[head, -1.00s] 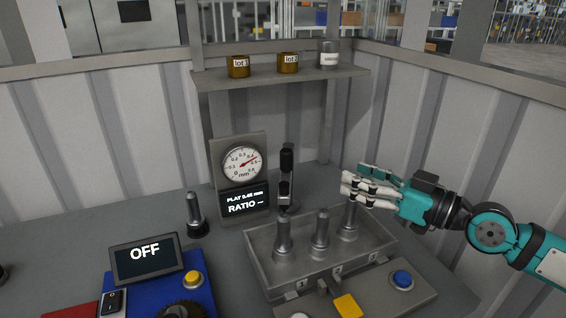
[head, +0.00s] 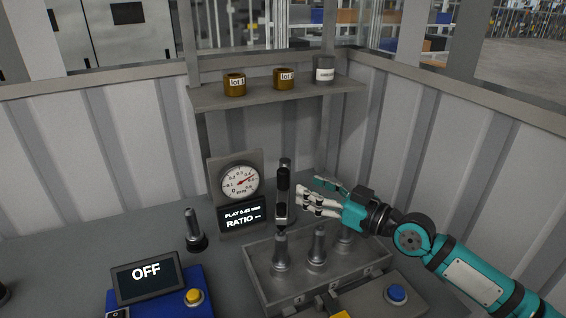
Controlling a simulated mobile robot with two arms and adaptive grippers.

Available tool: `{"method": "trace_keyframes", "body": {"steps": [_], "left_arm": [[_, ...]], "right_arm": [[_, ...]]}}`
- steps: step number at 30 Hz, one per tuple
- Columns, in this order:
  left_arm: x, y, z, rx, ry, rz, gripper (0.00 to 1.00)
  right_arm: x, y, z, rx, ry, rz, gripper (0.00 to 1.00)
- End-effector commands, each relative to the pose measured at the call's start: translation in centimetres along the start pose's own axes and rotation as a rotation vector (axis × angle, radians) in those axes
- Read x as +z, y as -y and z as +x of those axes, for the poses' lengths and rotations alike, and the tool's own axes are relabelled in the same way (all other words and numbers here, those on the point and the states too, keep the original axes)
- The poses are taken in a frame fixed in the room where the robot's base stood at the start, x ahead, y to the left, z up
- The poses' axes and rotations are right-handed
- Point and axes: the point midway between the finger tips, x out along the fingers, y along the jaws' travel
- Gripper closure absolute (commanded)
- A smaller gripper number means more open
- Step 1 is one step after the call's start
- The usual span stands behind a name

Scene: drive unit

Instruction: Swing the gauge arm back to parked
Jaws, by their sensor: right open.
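The gauge arm seems to be the upright piece with a black grip (head: 283,181) and a paler lower part, standing just right of the dial gauge (head: 240,182). A grey post shows behind its top. Its lower end is just above the leftmost peg in the tray. My right gripper (head: 308,200) is open, its pale fingers pointing left close beside the gauge arm. I cannot tell whether they touch it. My left gripper is out of view.
A metal tray (head: 262,290) with several upright pegs stands below my right gripper. A display reading OFF (head: 146,273) and a yellow button (head: 193,297) are at front left, a blue button (head: 396,293) at front right. A shelf (head: 215,98) with cups hangs behind.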

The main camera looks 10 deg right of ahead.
Motion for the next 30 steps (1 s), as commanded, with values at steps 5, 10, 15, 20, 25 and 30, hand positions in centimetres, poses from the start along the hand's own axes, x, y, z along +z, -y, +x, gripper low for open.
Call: {"method": "trace_keyframes", "body": {"steps": [5,10,15,20,25,30], "left_arm": [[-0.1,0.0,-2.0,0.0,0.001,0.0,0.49],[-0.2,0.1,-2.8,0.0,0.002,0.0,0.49],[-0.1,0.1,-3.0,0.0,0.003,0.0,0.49],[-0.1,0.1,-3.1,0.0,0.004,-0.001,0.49],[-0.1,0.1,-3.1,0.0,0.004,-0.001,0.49],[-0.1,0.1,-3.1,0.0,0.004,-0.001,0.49]], "right_arm": [[-0.5,0.1,4.0,-0.001,-0.004,0.003,0.49],[-0.3,0.0,6.9,-0.001,-0.002,0.001,0.49],[-0.1,0.0,8.4,-0.001,0.0,0.0,0.49],[0.0,0.0,8.8,-0.001,0.0,-0.001,0.49],[0.1,0.0,8.8,0.0,0.0,-0.001,0.49],[0.1,0.0,8.8,0.0,0.0,-0.001,0.68]]}}
